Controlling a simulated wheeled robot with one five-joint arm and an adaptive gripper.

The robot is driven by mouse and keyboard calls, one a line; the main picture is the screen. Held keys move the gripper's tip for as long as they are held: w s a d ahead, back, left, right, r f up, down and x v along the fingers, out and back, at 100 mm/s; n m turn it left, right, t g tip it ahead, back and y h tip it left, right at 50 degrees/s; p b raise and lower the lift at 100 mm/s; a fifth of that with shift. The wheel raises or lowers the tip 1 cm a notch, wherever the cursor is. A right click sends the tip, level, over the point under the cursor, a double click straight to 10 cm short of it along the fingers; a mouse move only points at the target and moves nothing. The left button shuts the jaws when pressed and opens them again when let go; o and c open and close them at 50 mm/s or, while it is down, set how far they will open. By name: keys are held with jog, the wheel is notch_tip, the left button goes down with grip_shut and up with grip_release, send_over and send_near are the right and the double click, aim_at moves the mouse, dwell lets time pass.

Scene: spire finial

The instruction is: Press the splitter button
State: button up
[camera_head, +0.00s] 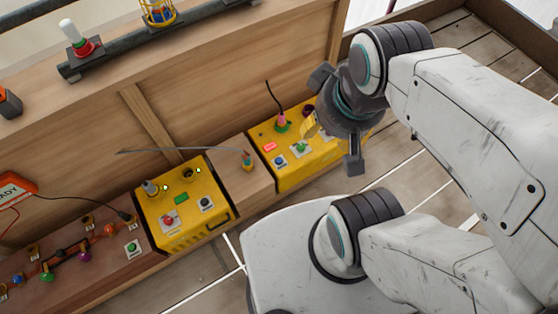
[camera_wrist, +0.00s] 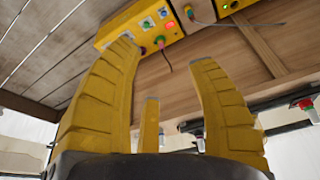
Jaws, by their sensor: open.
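No label that I can read marks one button as the splitter button. A yellow box (camera_head: 317,158) on the right carries a green button (camera_head: 301,147), a blue button (camera_head: 280,161) and a lit red display (camera_head: 270,146). A second yellow box (camera_head: 190,232) to its left has a red button (camera_head: 168,221), a black button (camera_head: 206,202) and a green display (camera_head: 181,198). My gripper (camera_head: 310,126) is above the right box, hiding its far right part. In the wrist view my gripper (camera_wrist: 164,55) is open and empty, with a yellow box (camera_wrist: 140,24) beyond its left finger.
A wooden block with a small post (camera_head: 247,160) stands between the boxes. A thin rod reaches left from it. A brown board (camera_head: 105,262) with coloured knobs and a green button (camera_head: 131,247) lies at left. A wooden wall (camera_head: 200,95) and a rail stand behind.

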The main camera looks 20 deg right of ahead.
jog(key=shift+c, duration=0.5)
grip_shut()
dwell(1.3)
